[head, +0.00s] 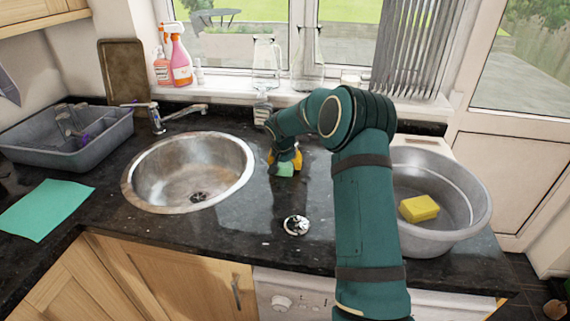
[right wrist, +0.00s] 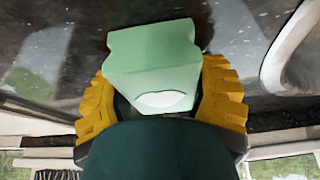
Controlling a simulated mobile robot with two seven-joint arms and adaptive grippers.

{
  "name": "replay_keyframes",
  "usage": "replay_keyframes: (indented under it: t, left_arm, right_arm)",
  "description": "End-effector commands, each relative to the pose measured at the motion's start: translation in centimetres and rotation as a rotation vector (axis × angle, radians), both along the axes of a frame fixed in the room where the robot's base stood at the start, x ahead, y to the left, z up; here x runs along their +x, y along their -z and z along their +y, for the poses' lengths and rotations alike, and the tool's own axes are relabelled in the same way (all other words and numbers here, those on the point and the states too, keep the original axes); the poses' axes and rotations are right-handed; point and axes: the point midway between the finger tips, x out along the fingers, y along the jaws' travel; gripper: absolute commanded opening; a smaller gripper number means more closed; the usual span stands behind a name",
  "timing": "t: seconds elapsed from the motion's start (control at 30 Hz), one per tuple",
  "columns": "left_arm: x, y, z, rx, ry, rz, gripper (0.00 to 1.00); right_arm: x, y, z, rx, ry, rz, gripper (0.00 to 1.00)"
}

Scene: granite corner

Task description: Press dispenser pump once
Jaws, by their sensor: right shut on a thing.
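A small bottle with a pump-like top (head: 262,110) stands at the back of the counter, just behind my right wrist; it looks like the dispenser. My right gripper (head: 284,163) points down over the counter, right of the sink. Its yellow fingers are shut on a pale green block (head: 286,169), which also shows between the fingers in the right wrist view (right wrist: 150,62). The block has notched sides and a white oval on one face. The gripper is in front of the bottle and apart from its top. My left gripper is not in view.
A round steel sink (head: 240,175) lies left of the gripper. A grey basin (head: 465,215) with a yellow sponge (head: 419,208) stands right. A grey tub (head: 110,137) and green cloth (head: 45,210) lie left. Spray bottles (head: 180,62) and glass vessels (head: 266,65) line the sill.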

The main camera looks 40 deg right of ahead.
Motion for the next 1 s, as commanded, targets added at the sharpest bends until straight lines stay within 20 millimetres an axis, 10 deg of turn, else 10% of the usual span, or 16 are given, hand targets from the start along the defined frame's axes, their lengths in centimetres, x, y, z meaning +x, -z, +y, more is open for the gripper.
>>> replay_keyframes:
  t: [0.07, 0.1, 0.2, 0.57, 1.0]
  left_arm:
    - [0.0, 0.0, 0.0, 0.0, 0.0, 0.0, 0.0]
    - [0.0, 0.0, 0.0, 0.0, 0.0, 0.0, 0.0]
    - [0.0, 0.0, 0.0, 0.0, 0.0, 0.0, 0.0]
    - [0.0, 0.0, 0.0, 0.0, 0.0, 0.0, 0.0]
    - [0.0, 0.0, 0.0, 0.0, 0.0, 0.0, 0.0]
  right_arm:
    - [0.0, 0.0, 0.0, 0.0, 0.0, 0.0, 0.28]
    - [0.0, 0.0, 0.0, 0.0, 0.0, 0.0, 0.71]
    - [0.0, 0.0, 0.0, 0.0, 0.0, 0.0, 1.0]
    - [-0.2, -0.8, 0.2, -0.001, 0.0, -0.001, 1.0]
    - [-2.1, -8.4, 2.7, -0.001, -0.001, -0.003, 1.0]
